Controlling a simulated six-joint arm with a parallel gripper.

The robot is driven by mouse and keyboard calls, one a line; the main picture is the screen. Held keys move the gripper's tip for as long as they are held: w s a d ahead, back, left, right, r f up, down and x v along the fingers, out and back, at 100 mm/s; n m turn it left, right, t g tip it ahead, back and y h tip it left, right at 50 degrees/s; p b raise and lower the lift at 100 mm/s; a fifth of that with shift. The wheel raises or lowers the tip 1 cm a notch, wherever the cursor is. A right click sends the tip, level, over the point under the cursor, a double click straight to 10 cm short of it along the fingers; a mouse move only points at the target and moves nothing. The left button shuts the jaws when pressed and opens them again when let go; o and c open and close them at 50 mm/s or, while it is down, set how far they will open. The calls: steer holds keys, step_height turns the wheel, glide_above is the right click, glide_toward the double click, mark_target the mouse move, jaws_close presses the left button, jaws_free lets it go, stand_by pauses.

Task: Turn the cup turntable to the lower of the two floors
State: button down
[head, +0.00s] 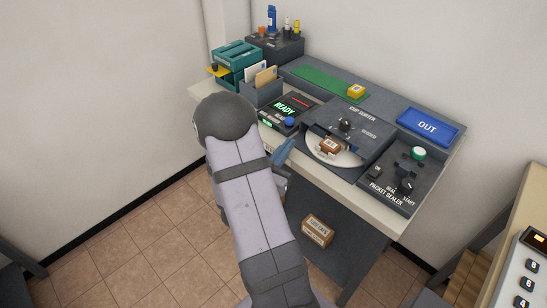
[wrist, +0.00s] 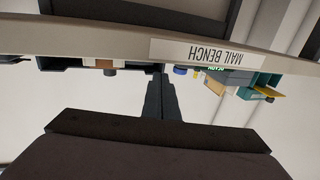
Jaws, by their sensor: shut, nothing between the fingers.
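The cup turntable, a pale disc (head: 352,160), sits in a recess of a dark housing labelled like "CUP SCREEN" (head: 362,117). A brown block with a pale label (head: 329,147) stands on the disc. A dark knob (head: 346,125) is on the housing behind it. I cannot make out the two floors. My gripper (head: 289,146) is left of the disc near the bench's front edge, apart from the turntable. In the wrist view my gripper (wrist: 160,78) has its fingers together and empty, pointing at the bench edge.
Left of the housing is a READY panel (head: 284,108) with a blue button (head: 289,122). A packet sealer (head: 390,180) stands right, a blue OUT tray (head: 428,127) behind it. Teal trays (head: 236,60) stand back left. A cardboard box (head: 317,231) is below the bench.

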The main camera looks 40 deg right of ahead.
steer(key=shift+w+a+b, duration=0.15)
steer(key=shift+a+b, duration=0.15)
steer(key=shift+a, duration=2.35)
steer(key=shift+f, duration=0.1)
